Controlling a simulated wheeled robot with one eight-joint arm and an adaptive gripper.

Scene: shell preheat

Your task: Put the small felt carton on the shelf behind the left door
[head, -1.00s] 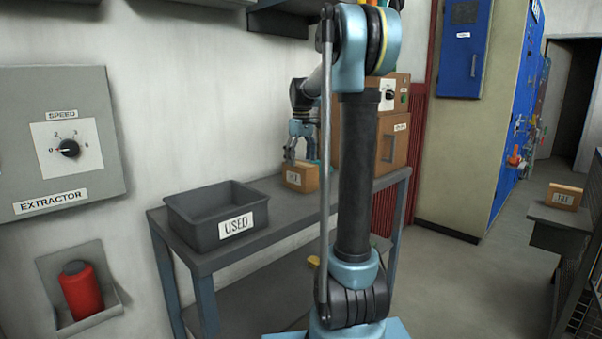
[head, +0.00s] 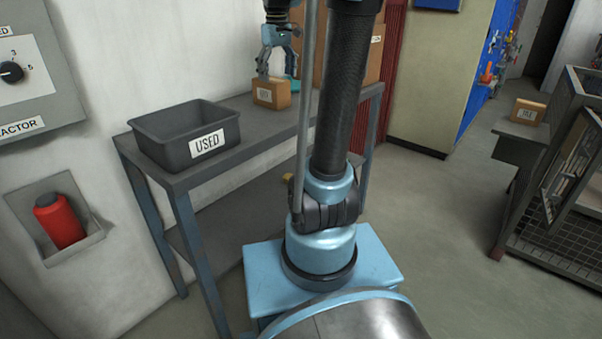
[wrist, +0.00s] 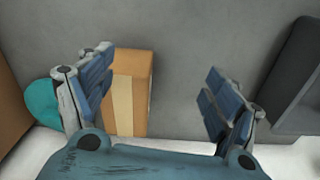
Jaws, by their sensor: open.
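A small tan carton (head: 271,93) with a white label stands on the grey table (head: 180,180), near its back edge. The label is too small to read surely. My gripper (head: 278,72) is open, pointing down at the carton. In the wrist view the carton (wrist: 133,92) lies between the open fingers of my gripper (wrist: 157,78), close to the left finger, which covers part of it. The brown cabinet (head: 375,62) stands to the carton's right, mostly hidden behind my arm. I cannot make out its left door or shelf.
A dark bin (head: 185,130) labelled USED stands left of the carton. A teal round object (wrist: 40,115) lies by the left finger. Another tan carton (head: 528,111) sits on a bench at right, beside a wire cage (head: 565,215). The floor between is clear.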

